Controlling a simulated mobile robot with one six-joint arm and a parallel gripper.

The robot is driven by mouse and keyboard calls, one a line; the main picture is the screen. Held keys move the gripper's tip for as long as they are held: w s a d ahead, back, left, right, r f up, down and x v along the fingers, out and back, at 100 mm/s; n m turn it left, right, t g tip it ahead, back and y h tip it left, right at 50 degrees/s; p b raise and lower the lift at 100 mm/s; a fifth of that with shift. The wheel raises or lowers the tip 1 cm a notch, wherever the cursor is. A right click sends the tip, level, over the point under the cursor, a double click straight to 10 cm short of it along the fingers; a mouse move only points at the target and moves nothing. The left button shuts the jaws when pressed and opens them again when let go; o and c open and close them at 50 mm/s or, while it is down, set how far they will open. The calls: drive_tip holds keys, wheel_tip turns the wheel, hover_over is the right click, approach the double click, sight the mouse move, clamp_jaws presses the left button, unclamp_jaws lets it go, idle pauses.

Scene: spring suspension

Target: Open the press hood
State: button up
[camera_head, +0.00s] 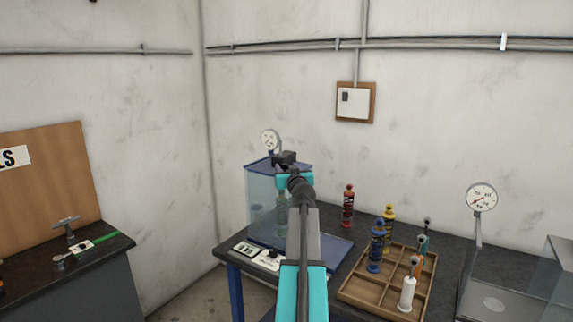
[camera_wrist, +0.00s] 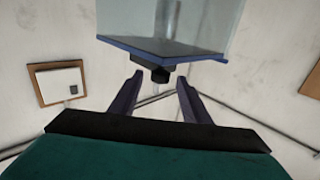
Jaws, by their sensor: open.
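The press hood (camera_head: 262,190) is a clear box with blue edges over the press, on the dark table left of centre. It looks shut. A dark knob (camera_wrist: 155,72) sits on the hood's blue-edged top (camera_wrist: 150,50), which appears upside down in the wrist view. My gripper (camera_wrist: 159,80) is open, its two fingers on either side of the knob's line with the tips just short of it or level with it. No contact is visible. In the head view my gripper (camera_head: 286,160) is at the hood's top, and my arm hides part of the hood and the press.
A wooden tray (camera_head: 345,295) with several coloured shock absorbers stands to the right. A red one (camera_head: 348,206) stands behind it. A round gauge (camera_head: 269,140) rises behind the hood; another gauge (camera_head: 481,197) and a second clear box (camera_head: 553,275) are at far right.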

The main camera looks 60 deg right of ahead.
drive_tip(key=shift+p+x, duration=0.4)
drive_tip(key=shift+x, duration=1.2)
